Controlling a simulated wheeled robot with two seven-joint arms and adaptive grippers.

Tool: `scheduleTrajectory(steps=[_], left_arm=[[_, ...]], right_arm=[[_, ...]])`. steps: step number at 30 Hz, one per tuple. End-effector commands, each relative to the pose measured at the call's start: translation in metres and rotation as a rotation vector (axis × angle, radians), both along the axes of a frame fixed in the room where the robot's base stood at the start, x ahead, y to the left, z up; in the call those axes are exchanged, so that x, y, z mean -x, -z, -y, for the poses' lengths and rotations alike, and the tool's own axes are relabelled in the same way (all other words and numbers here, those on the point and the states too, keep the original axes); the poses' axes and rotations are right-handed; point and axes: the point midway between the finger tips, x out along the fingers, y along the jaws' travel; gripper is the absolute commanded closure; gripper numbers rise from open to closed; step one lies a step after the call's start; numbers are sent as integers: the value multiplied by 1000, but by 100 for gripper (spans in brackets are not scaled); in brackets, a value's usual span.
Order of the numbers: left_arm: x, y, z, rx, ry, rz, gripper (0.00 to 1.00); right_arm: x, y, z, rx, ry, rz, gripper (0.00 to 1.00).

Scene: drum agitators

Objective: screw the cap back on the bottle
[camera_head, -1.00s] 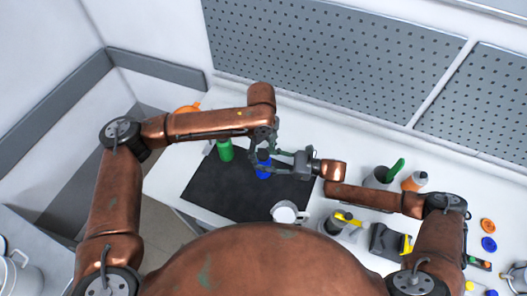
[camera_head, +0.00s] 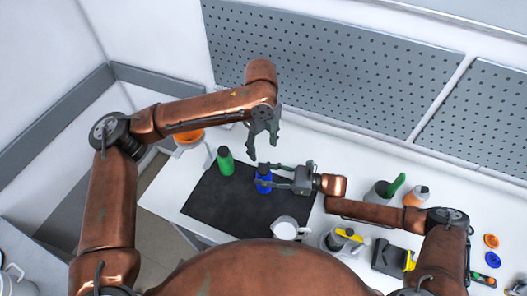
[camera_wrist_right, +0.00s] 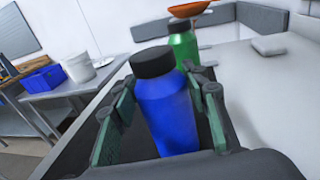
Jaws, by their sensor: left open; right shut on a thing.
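The blue bottle (camera_head: 264,184) stands on the black mat (camera_head: 215,203), and my right gripper (camera_head: 258,179) is shut around its body from the right. In the right wrist view the blue bottle (camera_wrist_right: 168,112) is between the two fingers, with a black cap (camera_wrist_right: 152,62) on its top. The cap looks level there; how tight it is cannot be told. My left gripper (camera_head: 263,147) is open and empty, fingers pointing down, raised above and behind the bottle, apart from the cap.
A green bottle (camera_head: 225,162) with a black cap stands left of the blue one. An orange dish (camera_head: 189,137) is at the back left. A white mug (camera_head: 286,228) stands at the mat's front right. Containers and a dark holder (camera_head: 388,257) fill the right side.

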Motion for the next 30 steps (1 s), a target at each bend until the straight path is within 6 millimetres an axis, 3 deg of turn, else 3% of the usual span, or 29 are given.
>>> scheduleTrajectory(steps=[8, 9, 15, 17, 25, 30], left_arm=[[0, -1, 0, 0, -1, 0, 48], [0, -1, 0, 0, -1, 0, 48], [0, -1, 0, 0, -1, 0, 48], [0, -1, 0, 0, 0, 0, 48], [0, 0, 0, 0, 0, 0, 48], [0, 0, 0, 0, 0, 0, 48]], right_arm=[[0, 2, 1, 3, 1, -2, 100], [0, 2, 1, 3, 1, -2, 56], [0, 1, 0, 2, 1, 0, 42], [0, 1, 0, 1, 1, 0, 38], [0, 0, 1, 0, 0, 0, 38], [3, 0, 18, 2, 3, 0, 38]])
